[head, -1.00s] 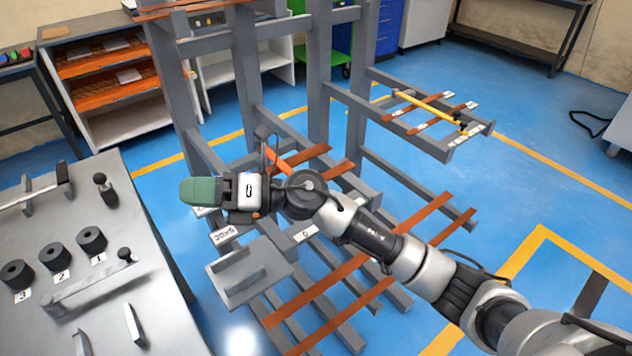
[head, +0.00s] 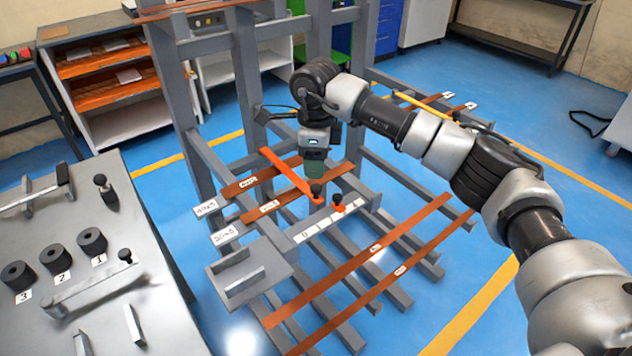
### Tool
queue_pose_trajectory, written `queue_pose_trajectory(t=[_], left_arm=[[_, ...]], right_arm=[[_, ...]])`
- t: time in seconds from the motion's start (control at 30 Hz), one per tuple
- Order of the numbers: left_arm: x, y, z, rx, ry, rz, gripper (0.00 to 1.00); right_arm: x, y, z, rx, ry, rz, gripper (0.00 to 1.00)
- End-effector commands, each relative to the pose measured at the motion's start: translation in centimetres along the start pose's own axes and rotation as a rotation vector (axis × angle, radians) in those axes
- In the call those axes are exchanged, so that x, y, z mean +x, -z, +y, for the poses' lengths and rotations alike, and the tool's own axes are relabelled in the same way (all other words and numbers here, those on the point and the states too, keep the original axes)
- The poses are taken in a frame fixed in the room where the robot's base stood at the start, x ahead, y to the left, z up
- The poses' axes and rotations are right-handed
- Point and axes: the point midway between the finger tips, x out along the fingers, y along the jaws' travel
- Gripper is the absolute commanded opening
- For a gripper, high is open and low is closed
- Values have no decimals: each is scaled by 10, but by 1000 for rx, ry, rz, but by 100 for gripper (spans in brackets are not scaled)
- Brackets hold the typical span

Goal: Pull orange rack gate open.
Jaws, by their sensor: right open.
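The orange rack gate (head: 289,172) is a thin bar lying slantwise across the copper bars on the grey rack (head: 247,88). A black knob (head: 316,188) stands at its near end. My right gripper (head: 315,172) points down just above and behind that knob, its green-grey fingers seen from above. It is open; whether it touches the knob cannot be told. A second black knob on an orange base (head: 338,203) stands just to the right on the scale strip. My left gripper is not in view.
A yellow gate bar (head: 420,104) crosses the right rack shelf, partly behind my right arm. A grey bending table (head: 150,300) with black rollers and knobs stands at the left. Copper bars (head: 385,243) lie on the lower arms.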

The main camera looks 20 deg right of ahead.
Motion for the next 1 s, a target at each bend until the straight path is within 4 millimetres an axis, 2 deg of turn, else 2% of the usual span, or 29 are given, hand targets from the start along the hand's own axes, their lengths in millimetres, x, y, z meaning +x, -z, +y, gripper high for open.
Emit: queue_pose_trajectory(t=[0.1, 0.33, 0.5, 0.77, 1.0], left_arm=[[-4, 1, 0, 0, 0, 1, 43], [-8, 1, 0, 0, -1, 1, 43], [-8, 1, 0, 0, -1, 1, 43], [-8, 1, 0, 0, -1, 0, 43], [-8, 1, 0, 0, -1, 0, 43]], right_arm=[[24, 0, 1, 1, -4, 0, 55], [58, -1, 1, 0, -3, -2, 55], [67, -1, 1, -1, -1, -3, 55], [68, -1, 1, -1, -1, -3, 55], [68, -1, 1, -1, -1, -4, 18]])
